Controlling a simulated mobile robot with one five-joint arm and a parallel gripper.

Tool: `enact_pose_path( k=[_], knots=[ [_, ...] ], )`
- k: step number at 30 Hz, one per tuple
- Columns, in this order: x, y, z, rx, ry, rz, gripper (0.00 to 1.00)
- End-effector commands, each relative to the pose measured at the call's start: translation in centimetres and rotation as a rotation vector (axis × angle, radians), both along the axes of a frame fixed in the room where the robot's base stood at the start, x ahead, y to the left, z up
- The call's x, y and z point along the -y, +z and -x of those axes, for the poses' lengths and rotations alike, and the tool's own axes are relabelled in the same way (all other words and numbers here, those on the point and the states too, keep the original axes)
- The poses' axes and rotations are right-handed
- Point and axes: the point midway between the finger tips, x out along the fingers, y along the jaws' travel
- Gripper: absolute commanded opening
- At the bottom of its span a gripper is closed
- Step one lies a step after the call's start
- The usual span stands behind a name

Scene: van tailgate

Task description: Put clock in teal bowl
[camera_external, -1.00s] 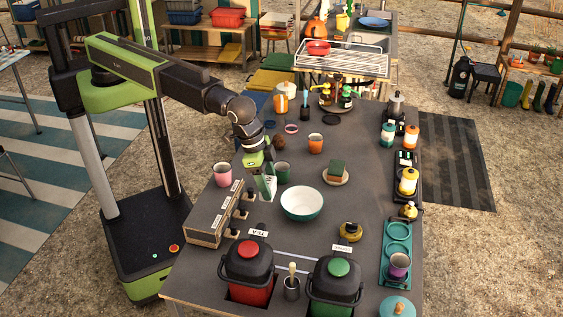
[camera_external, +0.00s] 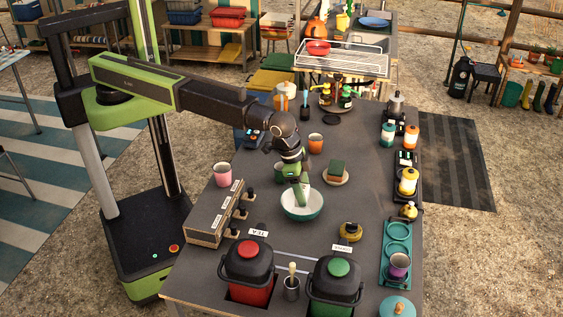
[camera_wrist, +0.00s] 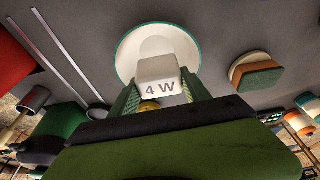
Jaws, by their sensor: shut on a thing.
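The teal bowl (camera_external: 303,211), white inside with a teal outer side and rim, stands upright in the middle of the table. In the wrist view the teal bowl (camera_wrist: 127,58) lies behind the held thing. My gripper (camera_external: 301,190) is over the bowl, pointing down. In the wrist view the green fingers of my gripper (camera_wrist: 160,90) are shut on a white block with dark marks like "4 W", apparently the clock (camera_wrist: 160,72). In the outside view I cannot tell whether the block touches the bowl.
A plate (camera_external: 343,179) with a green-topped sponge (camera_external: 337,168) lies behind and right of the bowl. A yellow-and-black item (camera_external: 350,232) is at front right. A wooden box with knobs (camera_external: 215,215) stands left. Red (camera_external: 250,287) and green-lidded (camera_external: 337,285) canisters stand in front.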

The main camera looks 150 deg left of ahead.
Motion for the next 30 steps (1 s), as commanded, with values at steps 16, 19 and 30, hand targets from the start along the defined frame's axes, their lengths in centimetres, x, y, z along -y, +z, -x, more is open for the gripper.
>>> enact_pose_path(
  k=[16, 19, 30],
  knots=[
    [0.0, -3.7, 0.0, 0.001, 0.0, -0.001, 0.1],
    [0.0, -4.0, 0.0, 0.001, 0.0, -0.001, 0.1],
    [0.0, -4.1, 0.0, 0.0, 0.0, 0.0, 0.64]
  ],
)
